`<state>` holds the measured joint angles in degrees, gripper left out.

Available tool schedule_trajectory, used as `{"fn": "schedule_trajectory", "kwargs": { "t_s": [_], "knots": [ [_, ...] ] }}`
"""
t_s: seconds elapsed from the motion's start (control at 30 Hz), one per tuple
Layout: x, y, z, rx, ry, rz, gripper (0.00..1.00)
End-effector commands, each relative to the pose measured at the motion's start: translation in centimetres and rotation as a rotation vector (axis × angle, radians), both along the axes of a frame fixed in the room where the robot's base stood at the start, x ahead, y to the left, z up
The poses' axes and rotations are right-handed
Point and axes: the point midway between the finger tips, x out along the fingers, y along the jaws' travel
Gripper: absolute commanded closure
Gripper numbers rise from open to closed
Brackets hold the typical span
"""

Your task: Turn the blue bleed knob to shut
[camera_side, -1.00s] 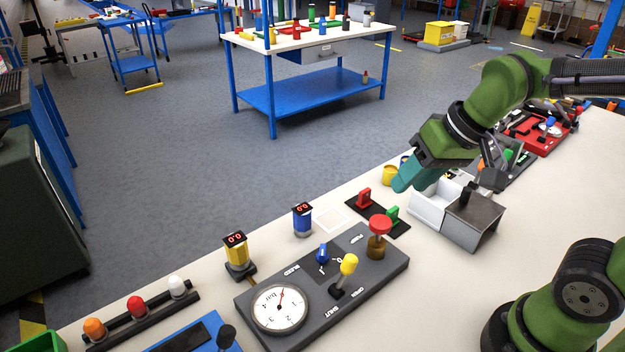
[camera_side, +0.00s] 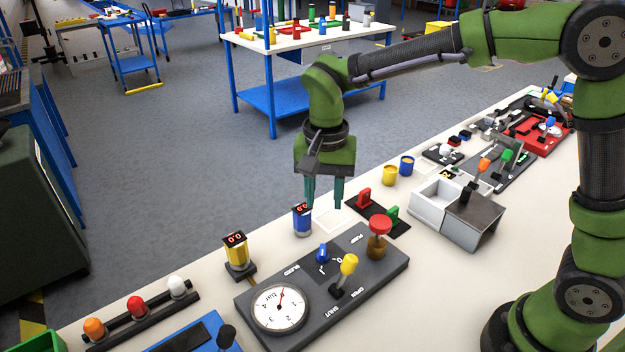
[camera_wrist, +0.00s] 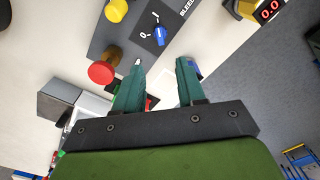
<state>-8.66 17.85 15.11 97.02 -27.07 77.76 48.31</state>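The blue bleed knob (camera_side: 322,253) stands on the dark plate of the grey panel (camera_side: 375,282), beside the word BLEED. In the wrist view the blue knob (camera_wrist: 160,34) lies beyond my fingertips, with marks at its side, one of them a 0. My gripper (camera_side: 324,204) points down behind the panel, above and apart from the knob. Its two teal fingers are spread with a gap between them, and nothing is seen held. The wrist view also shows my gripper (camera_wrist: 160,64) with its fingers apart.
The panel also bears a yellow lever (camera_side: 348,265), a red push button (camera_side: 380,224) and a round gauge (camera_side: 279,308). A blue cylinder with a display (camera_side: 302,221) stands close to my gripper. A yellow one (camera_side: 237,255) stands further left. A grey open box (camera_side: 437,197) is at right.

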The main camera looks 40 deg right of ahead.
Motion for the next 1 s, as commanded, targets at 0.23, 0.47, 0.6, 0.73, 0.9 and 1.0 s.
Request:
{"fn": "schedule_trajectory", "kwargs": {
  "t_s": [0.23, 0.47, 0.6, 0.73, 0.9, 1.0],
  "knots": [
    [-0.1, 0.0, -5.8, 0.000, 0.007, 0.002, 0.61],
    [-0.1, 0.0, -10.2, 0.001, 0.005, 0.001, 0.61],
    [-0.1, 0.0, -12.0, 0.001, 0.004, 0.001, 0.61],
    [0.0, 0.0, -12.8, 0.002, 0.001, 0.000, 0.61],
    [0.0, 0.0, -13.0, 0.001, 0.000, 0.001, 0.61],
    [0.0, 0.0, -13.0, 0.001, 0.000, 0.001, 0.61]
  ]
}}
